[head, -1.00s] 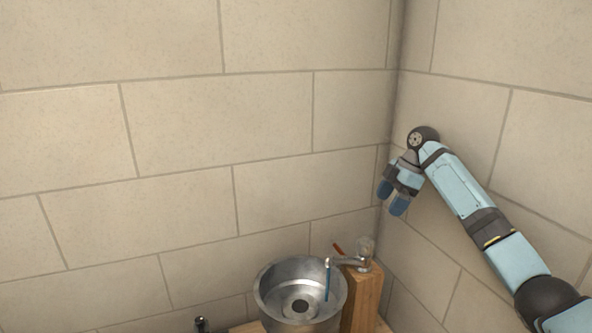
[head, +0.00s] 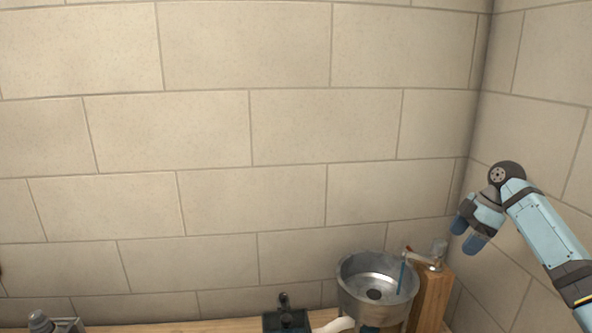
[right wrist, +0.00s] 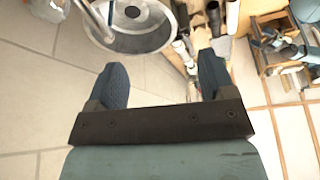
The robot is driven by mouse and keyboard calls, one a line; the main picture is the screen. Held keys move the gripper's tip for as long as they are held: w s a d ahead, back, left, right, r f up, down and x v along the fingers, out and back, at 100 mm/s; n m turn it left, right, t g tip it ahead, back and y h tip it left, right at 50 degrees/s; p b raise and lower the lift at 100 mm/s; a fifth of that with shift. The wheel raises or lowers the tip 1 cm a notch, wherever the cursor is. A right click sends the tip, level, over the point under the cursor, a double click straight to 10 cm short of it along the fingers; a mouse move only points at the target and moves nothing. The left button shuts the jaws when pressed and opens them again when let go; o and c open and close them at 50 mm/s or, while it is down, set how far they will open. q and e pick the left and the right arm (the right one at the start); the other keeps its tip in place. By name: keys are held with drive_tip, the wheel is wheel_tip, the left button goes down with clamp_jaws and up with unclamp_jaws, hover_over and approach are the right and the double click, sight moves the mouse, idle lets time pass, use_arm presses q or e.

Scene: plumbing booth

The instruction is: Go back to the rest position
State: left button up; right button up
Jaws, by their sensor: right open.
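My right gripper (head: 467,236) is at the right of the head view, above and to the right of the metal sink and its faucet. Its blue fingers point down and are apart, with nothing between them. In the right wrist view the gripper (right wrist: 163,80) is also open and empty, with the sink beyond it at the top. My left gripper is not in view.
The round metal sink (head: 360,287) stands beside a wooden post (head: 432,300) with a faucet (head: 421,260) that has a red handle. A wooden counter (head: 220,327) runs along the tiled wall. A shelf with several pipe parts (right wrist: 285,50) shows at right in the wrist view.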

drive_tip(key=s+a+f+m+h, duration=0.1)
drive_tip(key=s+a+f+m, duration=0.1)
drive_tip(key=s+a+f, duration=0.35)
drive_tip(key=s+a+f+m, duration=0.1)
drive_tip(key=s+a+f, duration=0.2)
drive_tip(key=s+f, duration=0.55)
drive_tip(key=s+a+f+m+h, duration=0.1)
drive_tip(key=s+a+f+m, duration=0.1)
drive_tip(key=s+a+f, duration=0.5)
drive_tip(key=s+d+f+m+t+h, duration=0.15)
drive_tip(key=s+m, duration=0.35)
drive_tip(key=s, duration=0.7)
drive_tip(key=s+d+m+t+h, duration=0.15)
drive_tip(key=s+m, duration=0.25)
drive_tip(key=s, duration=0.8)
drive_tip(key=w+a+f+t+y, duration=0.1)
drive_tip(key=w+a+f+t, duration=0.2)
drive_tip(key=f, duration=0.4)
drive_tip(key=w+a+f+t+y, duration=0.2)
drive_tip(key=w+a+f+t, duration=0.1)
drive_tip(key=f, duration=0.4)
drive_tip(key=shift+a+n+t+y, duration=0.3)
drive_tip(key=shift+a+t, duration=0.25)
drive_tip(key=shift+t, duration=0.15)
